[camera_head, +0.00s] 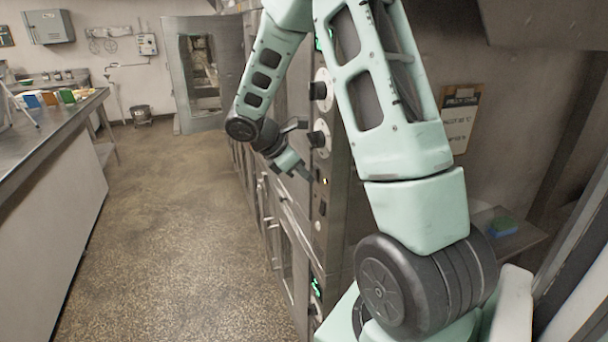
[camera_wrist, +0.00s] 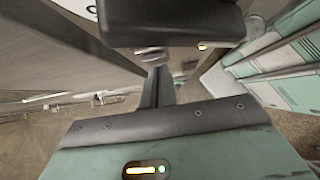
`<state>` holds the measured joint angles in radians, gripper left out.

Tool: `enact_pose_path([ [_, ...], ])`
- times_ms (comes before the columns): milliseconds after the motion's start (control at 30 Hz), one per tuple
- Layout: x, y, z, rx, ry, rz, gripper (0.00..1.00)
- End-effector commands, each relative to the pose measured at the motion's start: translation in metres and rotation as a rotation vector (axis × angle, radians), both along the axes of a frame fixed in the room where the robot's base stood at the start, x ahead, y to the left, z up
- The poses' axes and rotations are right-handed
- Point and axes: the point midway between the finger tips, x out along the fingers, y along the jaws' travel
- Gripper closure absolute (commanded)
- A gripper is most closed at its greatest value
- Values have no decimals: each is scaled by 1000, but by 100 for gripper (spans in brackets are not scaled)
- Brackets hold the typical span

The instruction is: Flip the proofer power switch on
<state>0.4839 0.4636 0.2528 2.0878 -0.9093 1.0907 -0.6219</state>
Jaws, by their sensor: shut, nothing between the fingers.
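A narrow steel control panel (camera_head: 321,235) runs down the front of the oven and proofer unit. It carries two dark knobs on white dials, a small lit amber lamp (camera_head: 325,182), and a small switch-like part (camera_head: 322,208) below the lamp. I cannot read whether that part is the proofer power switch or which way it is set. My gripper (camera_head: 307,175) is shut and empty, its tips close to the panel beside the lamp. I cannot tell whether they touch it. In the wrist view my shut fingers (camera_wrist: 158,88) point at the panel, with an amber lamp (camera_wrist: 202,46) to their right.
A green display (camera_head: 316,288) is lit lower on the unit. Steel doors with handles (camera_head: 268,222) line its front. A long steel counter (camera_head: 50,125) stands at the left. The speckled floor (camera_head: 170,210) between is clear. A notice (camera_head: 460,118) hangs at the right.

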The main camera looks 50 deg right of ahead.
Motion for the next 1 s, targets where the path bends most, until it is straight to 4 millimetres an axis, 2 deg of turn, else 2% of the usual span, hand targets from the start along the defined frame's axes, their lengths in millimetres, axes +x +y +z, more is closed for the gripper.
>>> enact_pose_path([
  [433, 0, 0, 17, -2, 1, -1, 100],
  [800, 0, 0, 17, 0, 1, -1, 100],
  [1000, 6, 7, 20, 0, 0, 0, 100],
])
